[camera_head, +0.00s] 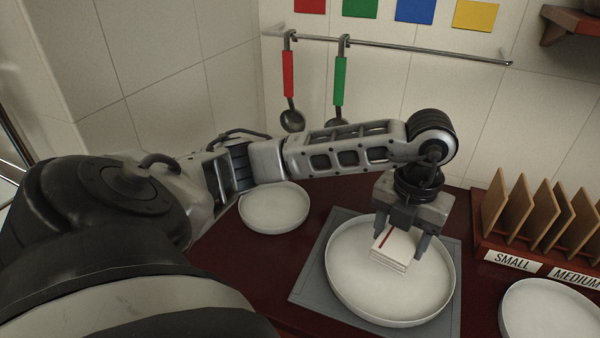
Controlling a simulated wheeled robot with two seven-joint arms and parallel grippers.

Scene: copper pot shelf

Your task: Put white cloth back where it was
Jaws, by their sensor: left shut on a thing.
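The white cloth (390,257) is a small folded stack with a red stripe on its top. It is over the large white dish (345,285) in the middle of the counter. My left gripper (399,250) points down from above with a finger on either side of the cloth and is shut on it. I cannot tell whether the cloth touches the dish floor. The dish stands on a grey square mat (308,290). My right gripper is not in view.
A smaller white dish (274,208) stands at left, and another (548,310) at lower right. A rack with upright brown boards (520,205) stands at right, labelled SMALL and MEDIUM. Red-handled (288,75) and green-handled (340,80) ladles hang from a wall rail (430,50).

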